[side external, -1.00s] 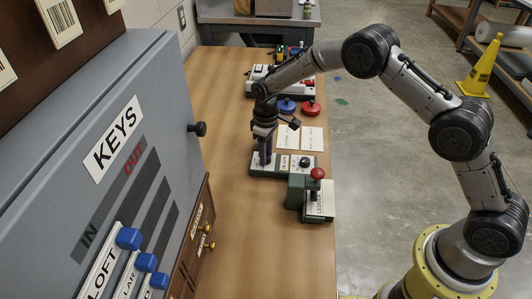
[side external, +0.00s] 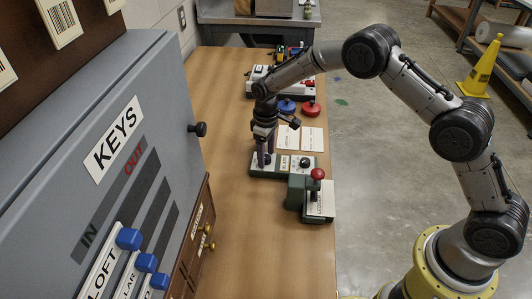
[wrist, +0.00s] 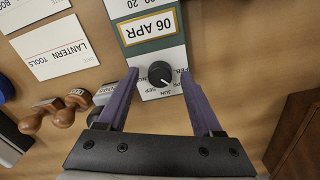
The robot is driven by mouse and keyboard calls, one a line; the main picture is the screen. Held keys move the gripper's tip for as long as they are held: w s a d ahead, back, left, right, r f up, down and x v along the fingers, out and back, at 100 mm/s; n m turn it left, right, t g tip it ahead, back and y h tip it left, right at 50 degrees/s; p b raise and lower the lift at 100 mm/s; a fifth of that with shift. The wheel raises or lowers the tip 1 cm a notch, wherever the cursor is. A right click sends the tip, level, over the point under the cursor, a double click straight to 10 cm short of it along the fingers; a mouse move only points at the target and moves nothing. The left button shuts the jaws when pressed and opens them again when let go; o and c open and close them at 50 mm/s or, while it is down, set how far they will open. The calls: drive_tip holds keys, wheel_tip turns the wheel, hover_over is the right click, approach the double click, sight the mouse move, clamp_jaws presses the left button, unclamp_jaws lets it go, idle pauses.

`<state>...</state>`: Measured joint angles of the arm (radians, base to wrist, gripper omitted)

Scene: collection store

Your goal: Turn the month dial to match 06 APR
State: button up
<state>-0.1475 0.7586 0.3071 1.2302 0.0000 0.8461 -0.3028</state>
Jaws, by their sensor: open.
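The month dial (wrist: 160,73) is a round black knob on a white plate with month labels around it. FEB, JUN and SEP are partly readable. A framed 06 APR label (wrist: 149,28) sits on the same device, upside down in the wrist view. My gripper (wrist: 161,95) is open, its two purple fingers on either side of the dial with gaps showing. In the side view my gripper (side external: 265,159) is low over the left end of the green-and-white device (side external: 284,175).
A green stand with a red ball handle (side external: 317,174) stands close in front. White cards (side external: 312,139) lie behind, with red and blue round objects beyond. The grey key cabinet (side external: 120,130) is left.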

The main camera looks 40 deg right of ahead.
sight(266, 157)
wheel_tip(266, 157, up, 14)
idle(0.5)
